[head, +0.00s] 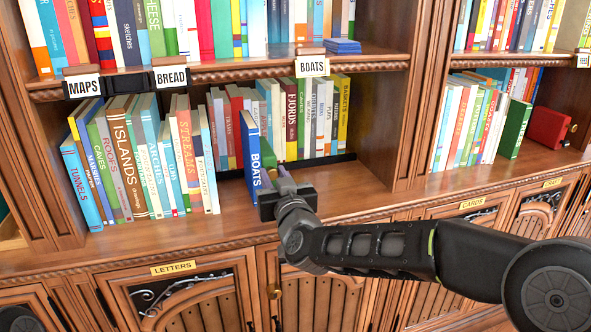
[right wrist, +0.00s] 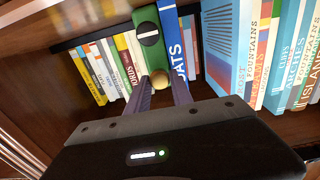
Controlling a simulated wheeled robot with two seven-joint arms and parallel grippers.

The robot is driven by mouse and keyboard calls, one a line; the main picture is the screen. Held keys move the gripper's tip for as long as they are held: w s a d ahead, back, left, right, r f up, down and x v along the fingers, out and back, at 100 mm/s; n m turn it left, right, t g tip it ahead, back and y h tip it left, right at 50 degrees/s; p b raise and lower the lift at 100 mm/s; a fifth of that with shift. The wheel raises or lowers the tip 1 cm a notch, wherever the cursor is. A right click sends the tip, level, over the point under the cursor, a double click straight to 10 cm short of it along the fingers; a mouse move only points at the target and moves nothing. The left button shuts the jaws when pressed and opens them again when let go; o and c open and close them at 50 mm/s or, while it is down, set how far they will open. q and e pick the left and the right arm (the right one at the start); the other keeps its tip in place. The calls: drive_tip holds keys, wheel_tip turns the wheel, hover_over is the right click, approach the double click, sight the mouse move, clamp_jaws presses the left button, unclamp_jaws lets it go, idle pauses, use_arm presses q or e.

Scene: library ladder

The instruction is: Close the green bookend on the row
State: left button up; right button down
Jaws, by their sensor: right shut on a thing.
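In the head view only a strip of the bookend (head: 267,156) shows behind the blue BOATS book (head: 251,152). My right gripper (right wrist: 162,92) is shut on the bookend's knob, one finger on each side. In the head view it (head: 280,180) is low at the shelf's front. The row of books (head: 300,115) stands farther back, beside the bookend. My left gripper is out of view.
Books including ISLANDS (head: 122,150) lean on the left of the same shelf. BREAD (head: 171,77) and BOATS (head: 312,67) labels hang from the shelf above. Bare shelf (head: 340,188) lies right of my gripper. A red block with a brass knob (head: 547,127) stands in the right bay.

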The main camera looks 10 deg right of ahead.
drive_tip(key=a+p, duration=0.1)
drive_tip(key=a, duration=0.7)
drive_tip(key=shift+s+a, duration=0.2)
drive_tip(key=shift+s, duration=0.1)
drive_tip(key=c, duration=1.2)
unclamp_jaws()
drive_tip(key=shift+a, duration=0.1)
drive_tip(key=shift+o, duration=0.2)
drive_tip(key=s, duration=0.7)
drive_tip(key=shift+s+d, duration=0.3)
drive_tip(key=shift+s, duration=0.1)
